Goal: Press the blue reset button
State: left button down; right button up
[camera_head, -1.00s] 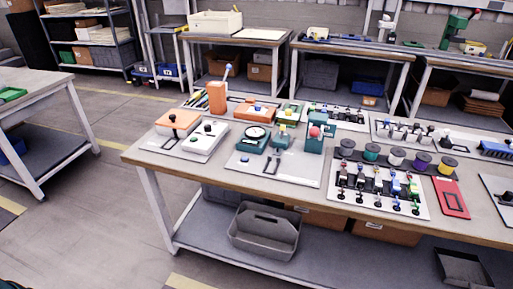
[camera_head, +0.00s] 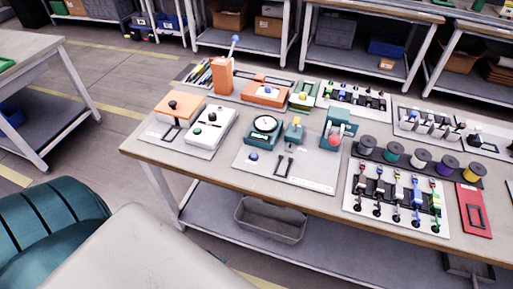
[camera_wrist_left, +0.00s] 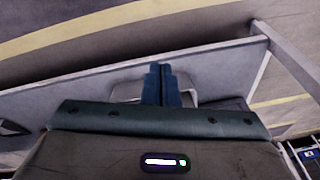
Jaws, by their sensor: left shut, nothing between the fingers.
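A small blue button (camera_head: 253,156) sits on the front left of a light grey plate (camera_head: 310,176) on the workbench, in the head view. A teal dial device (camera_head: 264,130) stands behind it on the same plate. Other blue tops show too: a blue knob on an orange box (camera_head: 266,93) and a blue ball on a lever (camera_head: 235,38). My left gripper (camera_wrist_left: 161,84) shows in the wrist view with its two dark fingers together and empty, over a grey bin and shelf. Its fingers are not seen in the head view. My right gripper is not in view.
The workbench (camera_head: 150,149) is crowded with an orange box (camera_head: 180,104), a white two-button box (camera_head: 207,128), a teal press (camera_head: 341,127), spools (camera_head: 421,160) and a cable board (camera_head: 395,195). A grey bin (camera_head: 270,219) sits on the lower shelf. The bench's front strip is bare.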

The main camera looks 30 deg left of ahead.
pick_arm(q)
jog(key=w+d+r+t+h+p, duration=0.1)
jog(key=w+r+p, duration=0.2)
jog(key=r, duration=0.8)
jog(key=w+r+p, duration=0.3)
jog(key=r, duration=0.8)
jog(key=w+d+r+t+h+p, duration=0.15)
jog(key=w+r, duration=0.25)
jog(key=r, duration=0.7)
jog(key=w+a+r+n+t+h, duration=0.1)
jog(key=w+a+r, duration=0.1)
jog(key=w, duration=0.5)
jog(key=w+a+r+h+p, duration=0.1)
jog(key=w+a+r, duration=0.2)
jog(key=w, duration=0.4)
jog(key=w+a+r+n+t+h, duration=0.1)
jog(key=w+a+r, duration=0.1)
jog(key=w+a, duration=0.2)
jog(key=w, duration=0.3)
jog(key=shift+w+a+r+n+t+h+p, duration=0.2)
jog(key=shift+w+r+n+t+h+p, duration=0.1)
jog(key=shift+t+h+p, duration=0.05)
jog(key=shift+f, duration=0.1)
